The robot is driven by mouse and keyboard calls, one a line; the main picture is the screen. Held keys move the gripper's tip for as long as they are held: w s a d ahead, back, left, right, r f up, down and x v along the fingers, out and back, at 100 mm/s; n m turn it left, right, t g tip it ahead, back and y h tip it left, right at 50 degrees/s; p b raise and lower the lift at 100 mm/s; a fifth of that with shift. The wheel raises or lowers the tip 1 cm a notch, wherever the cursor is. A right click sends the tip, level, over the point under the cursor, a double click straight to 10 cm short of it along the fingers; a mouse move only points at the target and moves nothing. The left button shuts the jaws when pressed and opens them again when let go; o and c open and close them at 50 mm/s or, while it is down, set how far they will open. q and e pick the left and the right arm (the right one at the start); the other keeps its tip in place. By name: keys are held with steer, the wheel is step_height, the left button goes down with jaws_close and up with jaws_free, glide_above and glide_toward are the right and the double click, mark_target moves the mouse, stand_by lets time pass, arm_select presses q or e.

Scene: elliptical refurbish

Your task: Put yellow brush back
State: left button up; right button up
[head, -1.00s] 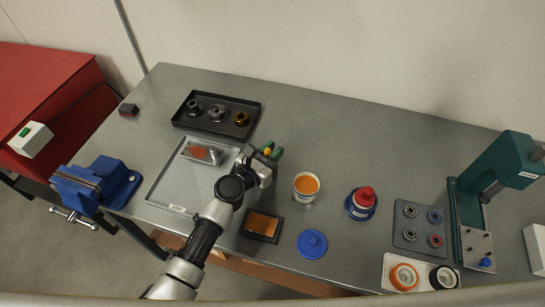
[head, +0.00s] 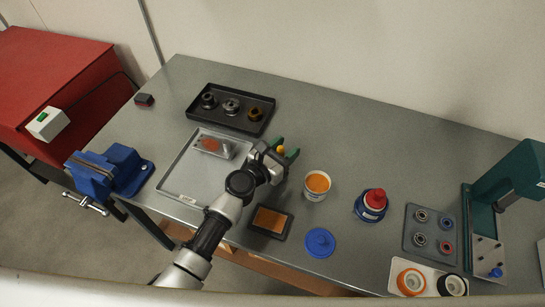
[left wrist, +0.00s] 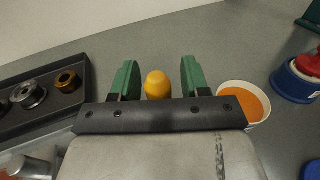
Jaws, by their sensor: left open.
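The yellow brush shows only as a rounded yellow-orange end (left wrist: 157,85) between my left gripper's fingers in the left wrist view. It is a small yellow spot in the head view (head: 281,150). The rest of it is hidden behind the gripper. My left gripper (head: 285,149) is open, with one green finger on each side of the yellow end and visible gaps in the left wrist view (left wrist: 159,80). My right gripper is not in view.
A white cup with orange contents (head: 317,185) stands close right of the gripper. A black tray with metal parts (head: 262,99) lies behind, a grey tray (head: 178,186) to the left. A blue lid (head: 320,242) and a red-capped blue container (head: 372,205) stand further right.

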arm_select(q)
steer(key=v, duration=1.2)
